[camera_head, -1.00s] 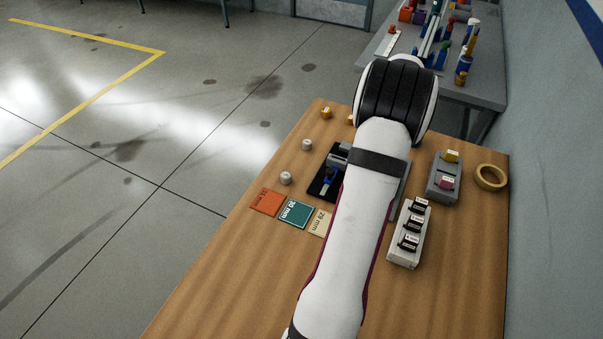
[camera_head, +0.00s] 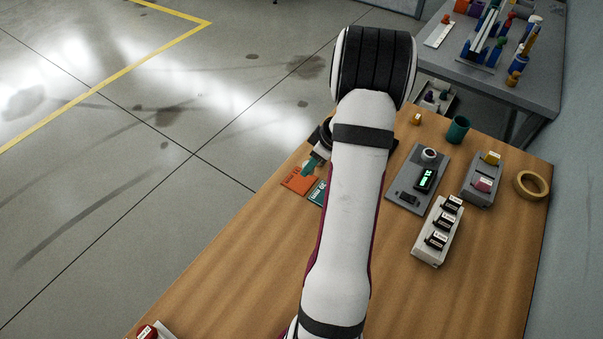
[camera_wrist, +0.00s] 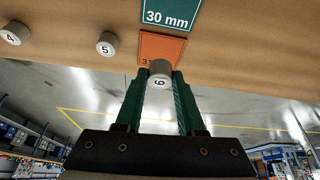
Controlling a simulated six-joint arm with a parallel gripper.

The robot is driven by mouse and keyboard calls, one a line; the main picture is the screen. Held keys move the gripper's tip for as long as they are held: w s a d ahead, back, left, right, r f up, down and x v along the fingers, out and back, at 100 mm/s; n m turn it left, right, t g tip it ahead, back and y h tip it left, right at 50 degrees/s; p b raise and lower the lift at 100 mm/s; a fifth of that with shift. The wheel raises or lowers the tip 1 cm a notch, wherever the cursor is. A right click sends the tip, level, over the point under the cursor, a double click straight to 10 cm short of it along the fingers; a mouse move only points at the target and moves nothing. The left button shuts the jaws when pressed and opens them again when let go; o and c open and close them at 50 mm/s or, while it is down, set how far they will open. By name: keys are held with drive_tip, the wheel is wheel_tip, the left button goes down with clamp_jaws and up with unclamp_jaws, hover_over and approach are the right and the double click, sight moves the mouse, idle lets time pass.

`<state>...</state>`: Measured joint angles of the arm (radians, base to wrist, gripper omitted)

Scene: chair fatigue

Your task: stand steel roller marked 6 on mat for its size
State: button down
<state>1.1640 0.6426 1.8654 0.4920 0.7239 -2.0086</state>
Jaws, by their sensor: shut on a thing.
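The steel roller marked 6 (camera_wrist: 160,70) is between the green fingers of my gripper (camera_wrist: 157,80), with its numbered end facing the wrist camera. It overlaps the edge of the orange mat (camera_wrist: 162,46) in that view; I cannot tell whether it touches the mat. The orange mat's number is partly hidden. The teal mat marked 30 mm (camera_wrist: 169,15) lies beside it. In the head view my gripper (camera_head: 308,166) is by the orange mat (camera_head: 299,182) and teal mat (camera_head: 317,194). My arm hides the rest there, and the beige mat is not seen.
Rollers marked 5 (camera_wrist: 106,44) and 4 (camera_wrist: 14,34) stand left of the orange mat in the wrist view. A grey gauge (camera_head: 405,196) with a lit display, a grey block holder (camera_head: 432,248), a green cup (camera_head: 457,128) and a tape ring (camera_head: 532,185) are to the right.

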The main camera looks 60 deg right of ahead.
sight(302, 181)
drive_tip(key=shift+w+a+f, duration=0.1)
drive_tip(key=shift+w+f, duration=0.35)
drive_tip(key=shift+w, duration=0.2)
drive_tip(key=shift+w+a+f, duration=0.1)
drive_tip(key=shift+w+f, duration=0.3)
drive_tip(key=shift+w, duration=0.2)
drive_tip(key=shift+d+f, duration=0.1)
drive_tip(key=shift+f, duration=1.85)
drive_tip(key=c, duration=0.5)
unclamp_jaws()
drive_tip(key=shift+f, duration=0.1)
